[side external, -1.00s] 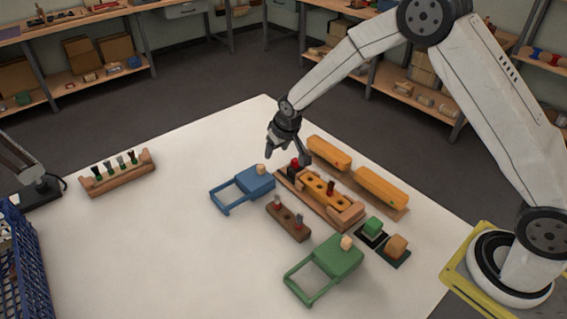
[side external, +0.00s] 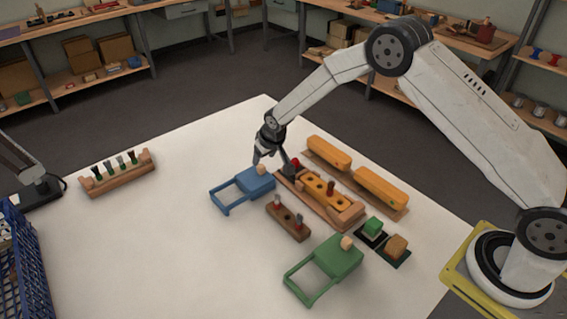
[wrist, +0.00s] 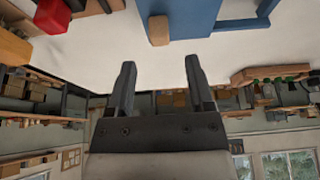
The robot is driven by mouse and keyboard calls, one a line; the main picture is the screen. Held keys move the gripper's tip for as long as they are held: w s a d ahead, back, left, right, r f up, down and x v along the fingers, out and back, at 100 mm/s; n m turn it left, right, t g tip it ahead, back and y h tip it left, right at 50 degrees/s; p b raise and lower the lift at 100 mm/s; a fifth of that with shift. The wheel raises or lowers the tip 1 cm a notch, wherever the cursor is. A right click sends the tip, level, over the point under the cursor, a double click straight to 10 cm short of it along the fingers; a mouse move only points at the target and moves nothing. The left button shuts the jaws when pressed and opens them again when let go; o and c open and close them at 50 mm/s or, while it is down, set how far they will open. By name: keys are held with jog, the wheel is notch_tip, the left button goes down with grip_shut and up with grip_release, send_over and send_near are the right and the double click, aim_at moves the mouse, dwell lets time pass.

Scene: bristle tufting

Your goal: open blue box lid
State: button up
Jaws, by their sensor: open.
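The blue box (side external: 254,181) sits on the white table left of the wooden fixture, with its blue frame handle reaching to the left. A small tan knob (side external: 261,169) stands at its back edge; the lid looks closed. My gripper (side external: 271,165) is open and empty, just behind and above the box near the knob. In the wrist view the blue box (wrist: 185,15) is at the top, and the tan knob (wrist: 159,31) lies just beyond and between the open fingertips (wrist: 160,65), apart from them.
A wooden fixture (side external: 345,216) with a yellow holed block and a red piece (side external: 296,163) stands close to the right. A green box (side external: 335,255) and a brown holed block (side external: 288,222) are in front. A rack of brushes (side external: 118,173) is far left. The table's left middle is clear.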

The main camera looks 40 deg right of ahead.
aim_at(261, 166)
jog(key=shift+x, duration=2.8)
grip_shut()
